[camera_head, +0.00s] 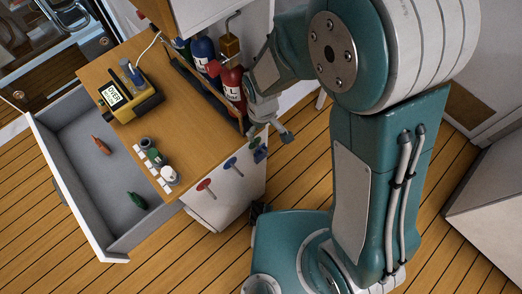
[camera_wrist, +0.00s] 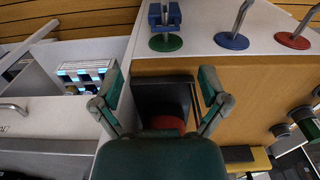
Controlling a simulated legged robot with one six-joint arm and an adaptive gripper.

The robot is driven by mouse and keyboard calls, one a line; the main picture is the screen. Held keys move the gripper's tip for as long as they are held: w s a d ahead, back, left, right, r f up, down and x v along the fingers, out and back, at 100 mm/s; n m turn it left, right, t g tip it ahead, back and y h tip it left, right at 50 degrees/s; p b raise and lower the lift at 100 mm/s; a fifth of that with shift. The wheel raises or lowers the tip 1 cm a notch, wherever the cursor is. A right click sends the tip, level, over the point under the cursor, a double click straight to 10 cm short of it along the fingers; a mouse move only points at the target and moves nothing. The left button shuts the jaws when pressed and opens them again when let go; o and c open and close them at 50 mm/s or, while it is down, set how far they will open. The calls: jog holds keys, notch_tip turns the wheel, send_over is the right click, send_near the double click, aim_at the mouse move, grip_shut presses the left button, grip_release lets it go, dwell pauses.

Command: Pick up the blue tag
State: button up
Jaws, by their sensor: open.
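A small blue piece that looks like the blue tag (camera_wrist: 156,15) is at a metal peg with a green disc base on the white panel, at the top of the wrist view. In the head view the blue tag (camera_head: 259,153) shows small at the right end of the peg row. My gripper (camera_wrist: 160,105) is open, with nothing between its fingers. In the head view my gripper (camera_head: 269,133) is just above the tag and apart from it. In the wrist view the tag lies beyond the fingertips.
A peg with a blue disc (camera_wrist: 232,40) and one with a red disc (camera_wrist: 293,40) stand beside the tag. Red fire extinguisher (camera_head: 231,88) and blue extinguisher (camera_head: 203,52) stand close by. An open drawer (camera_head: 52,150) and a yellow meter (camera_head: 134,103) are at left.

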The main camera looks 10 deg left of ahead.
aim_at(261, 153)
jog(key=f, duration=0.9)
jog(key=shift+s+a, duration=0.2)
jog(key=shift+s, duration=0.1)
jog(key=c, duration=1)
